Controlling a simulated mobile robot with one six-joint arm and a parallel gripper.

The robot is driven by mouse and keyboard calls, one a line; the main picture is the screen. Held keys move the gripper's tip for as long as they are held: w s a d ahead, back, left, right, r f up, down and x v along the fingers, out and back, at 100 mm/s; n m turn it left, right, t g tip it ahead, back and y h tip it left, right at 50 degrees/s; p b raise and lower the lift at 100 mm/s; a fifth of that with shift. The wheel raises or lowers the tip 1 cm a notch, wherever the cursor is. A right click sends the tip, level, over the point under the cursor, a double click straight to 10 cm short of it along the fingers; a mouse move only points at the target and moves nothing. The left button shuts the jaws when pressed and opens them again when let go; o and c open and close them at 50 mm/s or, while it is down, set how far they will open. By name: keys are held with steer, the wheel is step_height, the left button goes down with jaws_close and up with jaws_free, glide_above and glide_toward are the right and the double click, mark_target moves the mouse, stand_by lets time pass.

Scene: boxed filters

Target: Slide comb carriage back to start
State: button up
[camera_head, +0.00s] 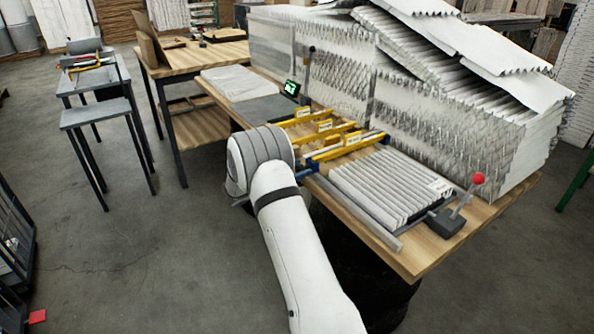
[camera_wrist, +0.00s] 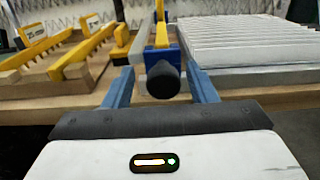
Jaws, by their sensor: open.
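The comb carriage (camera_head: 347,149) is a yellow bar with a blue end block, lying across the workbench beside a pleated white filter (camera_head: 385,188). In the wrist view its blue block (camera_wrist: 178,52) carries a round black knob (camera_wrist: 163,80) facing me. My gripper (camera_wrist: 160,77) is open, with one blue finger on each side of the knob. I cannot tell whether either finger touches it. In the head view my white arm hides most of the gripper and the knob.
More yellow combs (camera_head: 305,116) lie left of the carriage. A red-knobbed lever (camera_head: 478,179) stands at the bench's right end. Tall stacks of pleated filters (camera_head: 430,110) fill the back. A small green-lit screen (camera_head: 292,88) stands behind the combs. The floor in front is clear.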

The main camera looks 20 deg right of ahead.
steer(key=s+a+b, duration=0.1)
steer(key=a, duration=0.6)
steer(key=shift+s+a, duration=0.15)
steer(key=shift+a, duration=0.05)
steer(key=s+r+m+g+y, duration=0.2)
steer(key=s+r+m+y, duration=0.25)
steer(key=s, duration=0.55)
steer(key=s+r+m+g+y, duration=0.25)
steer(key=s+m+y, duration=0.2)
steer(key=s, duration=0.55)
steer(key=s+a+m+t+y, duration=0.2)
steer(key=s+a+m+y, duration=0.2)
steer(key=s, duration=0.5)
steer(key=s+a+r+m+t+y, duration=0.1)
steer(key=s+a+m+t+y, duration=0.1)
steer(key=s+a+m+y, duration=0.2)
steer(key=shift+s+a+r+m+y, duration=0.2)
steer(key=shift+s+a+m+y, duration=0.2)
steer(key=shift+s+a+m, duration=1.55)
steer(key=shift+s+d+n, duration=0.35)
steer(key=shift+d+n, duration=0.05)
steer(key=shift+n, duration=0.15)
steer(key=shift+c, duration=0.3)
